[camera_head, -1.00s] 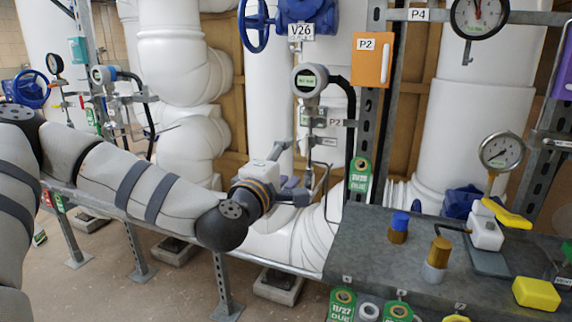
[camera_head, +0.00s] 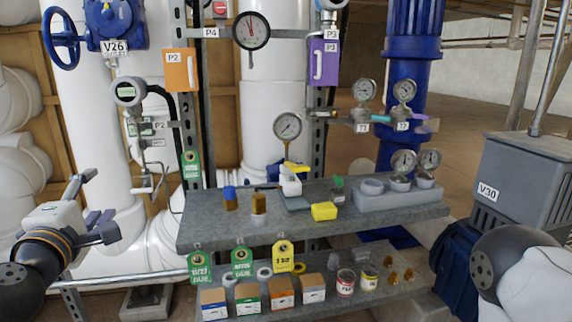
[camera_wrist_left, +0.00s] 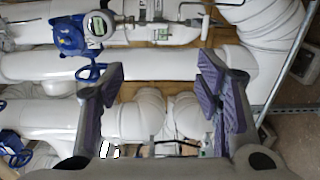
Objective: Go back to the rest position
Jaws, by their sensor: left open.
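My left gripper (camera_head: 98,210) is at the lower left of the head view, in front of the white pipes and left of the grey shelf. Its two fingers are spread apart. In the left wrist view, the purple-padded fingers of my left gripper (camera_wrist_left: 162,85) stand wide apart with nothing between them. White pipes (camera_wrist_left: 150,110) show behind the fingers, apart from them. At the lower right of the head view, part of my right arm shows, but its gripper is out of frame.
The grey upper shelf (camera_head: 215,232) carries a yellow box (camera_head: 324,211), gauges and small parts. A lower shelf (camera_head: 410,285) holds boxes and cans. A grey V30 box (camera_head: 525,165) stands near my right arm. A blue valve (camera_wrist_left: 70,38) is beyond the left gripper.

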